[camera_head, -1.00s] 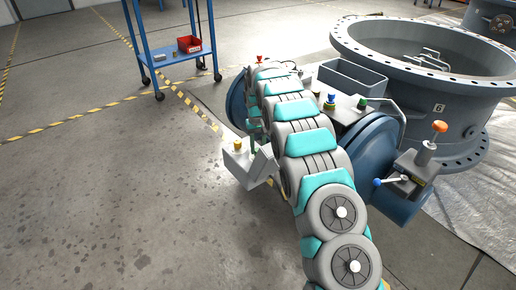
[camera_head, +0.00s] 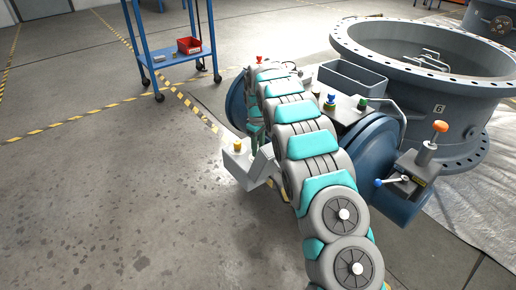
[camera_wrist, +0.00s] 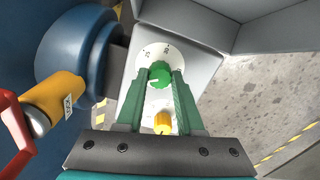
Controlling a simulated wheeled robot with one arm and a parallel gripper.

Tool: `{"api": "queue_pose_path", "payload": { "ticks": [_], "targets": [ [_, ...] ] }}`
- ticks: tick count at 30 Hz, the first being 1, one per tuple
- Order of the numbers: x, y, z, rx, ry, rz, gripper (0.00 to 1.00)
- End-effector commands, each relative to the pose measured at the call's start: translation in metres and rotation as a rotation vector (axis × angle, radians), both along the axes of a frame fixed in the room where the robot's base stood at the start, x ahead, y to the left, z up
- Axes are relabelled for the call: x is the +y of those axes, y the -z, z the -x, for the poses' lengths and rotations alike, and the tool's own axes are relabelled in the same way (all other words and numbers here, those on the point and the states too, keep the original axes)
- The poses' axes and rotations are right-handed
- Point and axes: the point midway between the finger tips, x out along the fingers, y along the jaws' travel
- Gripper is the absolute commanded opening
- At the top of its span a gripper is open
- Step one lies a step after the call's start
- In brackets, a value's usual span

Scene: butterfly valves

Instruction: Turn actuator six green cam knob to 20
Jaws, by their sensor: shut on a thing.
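The green cam knob (camera_wrist: 160,75) sits on a round white dial plate (camera_wrist: 153,52) on a grey box, in the upper middle of the wrist view. The small dial marks are hard to read. My gripper (camera_wrist: 161,78) has its two green fingers on either side of the knob, shut on it. A yellow knob (camera_wrist: 163,122) shows between the fingers, closer to the palm. In the head view the grey box (camera_head: 240,167) with its yellow knob (camera_head: 237,146) stands left of my arm. My arm hides the green cam knob and most of the gripper there.
In the wrist view, a blue round housing (camera_wrist: 75,55), a yellow cylinder (camera_wrist: 53,103) and a red handle (camera_wrist: 14,125) lie left. The head view shows a large flanged valve body (camera_head: 440,75), another green knob (camera_head: 362,103) and a blue cart (camera_head: 170,55). Floor at left is clear.

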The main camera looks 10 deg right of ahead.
Motion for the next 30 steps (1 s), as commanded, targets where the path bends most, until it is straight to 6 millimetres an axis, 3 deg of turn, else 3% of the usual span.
{"api": "queue_pose_path", "payload": {
  "ticks": [15,16,24,30],
  "targets": [
    [0.0003,-0.0019,-0.0016,-0.006,-0.019,-0.001,0.00],
    [0.0003,-0.0019,-0.0016,-0.006,-0.019,-0.001,0.38],
    [0.0002,-0.0009,-0.0008,-0.003,-0.018,0.000,0.66],
    [0.0001,-0.0006,-0.0006,-0.002,-0.018,-0.001,0.66]
  ]
}}
